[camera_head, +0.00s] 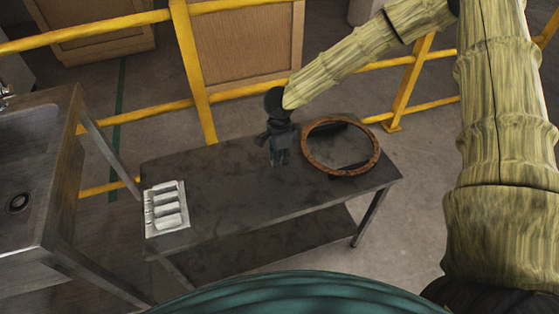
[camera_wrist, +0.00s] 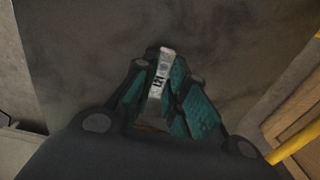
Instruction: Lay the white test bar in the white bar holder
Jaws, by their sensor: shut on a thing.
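The white test bar (camera_wrist: 162,75), marked with dark characters, is held between the teal pads of my gripper (camera_wrist: 165,95) in the wrist view. Its near part is hidden between the fingers. In the head view my gripper (camera_head: 280,158) points down over the middle of the dark table, and the bar cannot be made out there. The white bar holder (camera_head: 166,209), with several slots, sits at the table's left end. My gripper is to the right of it and apart from it.
The dark table (camera_head: 235,205) has a clear stretch between the holder and my gripper. A brown ring (camera_head: 309,158) lies at its right. A steel sink (camera_head: 30,185) stands at the left. A yellow railing (camera_head: 150,108) runs behind the table.

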